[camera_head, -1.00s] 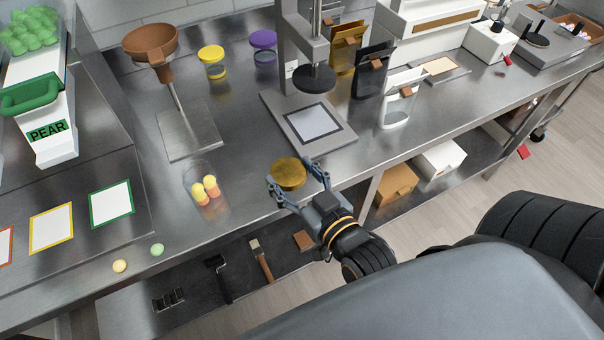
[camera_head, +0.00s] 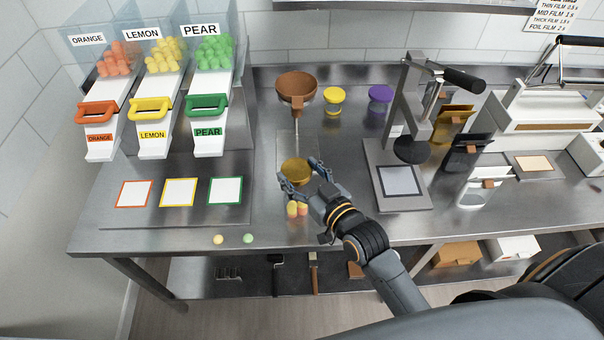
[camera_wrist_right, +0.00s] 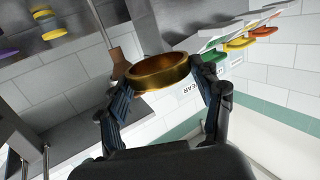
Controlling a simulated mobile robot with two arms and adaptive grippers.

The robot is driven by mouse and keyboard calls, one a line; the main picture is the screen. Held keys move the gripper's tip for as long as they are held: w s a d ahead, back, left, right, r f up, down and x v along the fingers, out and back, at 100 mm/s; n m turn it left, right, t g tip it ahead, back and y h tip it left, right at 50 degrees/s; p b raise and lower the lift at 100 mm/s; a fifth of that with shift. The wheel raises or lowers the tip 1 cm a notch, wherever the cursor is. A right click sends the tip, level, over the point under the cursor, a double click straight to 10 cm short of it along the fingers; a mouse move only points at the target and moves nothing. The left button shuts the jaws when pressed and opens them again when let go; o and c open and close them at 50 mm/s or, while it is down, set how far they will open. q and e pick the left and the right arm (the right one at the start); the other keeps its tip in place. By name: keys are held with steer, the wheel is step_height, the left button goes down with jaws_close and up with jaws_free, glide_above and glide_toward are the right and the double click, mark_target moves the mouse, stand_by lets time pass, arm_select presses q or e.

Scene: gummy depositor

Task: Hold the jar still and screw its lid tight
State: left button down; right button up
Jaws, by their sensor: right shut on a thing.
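My right gripper (camera_head: 299,173) is shut on the gold lid (camera_head: 296,169), with one finger on each side of its rim. The lid also shows between the fingers in the right wrist view (camera_wrist_right: 160,74). The clear jar (camera_head: 297,210) stands on the steel counter with orange and yellow gummies in it. The lid is apart from the jar and appears just above it in the head view. The gripper and lid partly hide the jar's upper part. The jar does not show in the right wrist view. My left gripper is in neither view.
A brown funnel (camera_head: 296,86) on a stand is behind the lid. Yellow-lidded (camera_head: 334,97) and purple-lidded (camera_head: 380,95) jars stand further back. A press (camera_head: 398,186) is to the right, gummy dispensers (camera_head: 160,110) to the left.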

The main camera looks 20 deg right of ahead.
mark_target(301, 183)
steer(key=shift+r+p, duration=0.1)
steer(key=shift+p, duration=0.2)
steer(key=shift+f+b, duration=1)
steer(key=shift+f, duration=0.9)
